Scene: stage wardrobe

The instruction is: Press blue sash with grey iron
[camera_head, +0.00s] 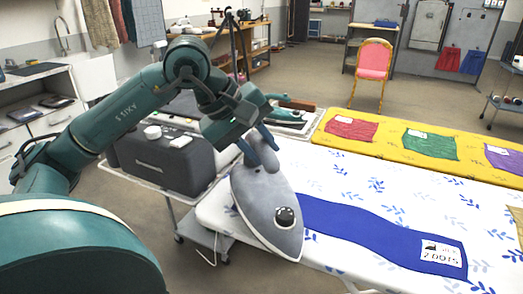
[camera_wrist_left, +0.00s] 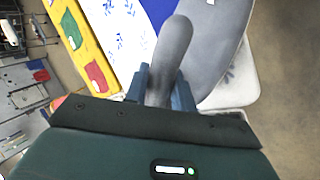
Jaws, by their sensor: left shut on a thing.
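The grey iron (camera_head: 262,195) is at the left end of the ironing board (camera_head: 325,165), its tip towards the front edge and a dark dial on top. My left gripper (camera_head: 259,143) is shut on its handle, which also shows between the fingers in the left wrist view (camera_wrist_left: 168,62). The iron covers or adjoins the sash's left end. I cannot tell whether its sole touches the cloth. My right gripper is not in view.
A dark grey boxy unit (camera_head: 165,163) stands left of the board. A teal iron-like object (camera_head: 290,116) sits behind. A yellow table (camera_head: 390,143) holds red, green and purple cloths beyond the board. A pink chair (camera_head: 374,62) stands farther back.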

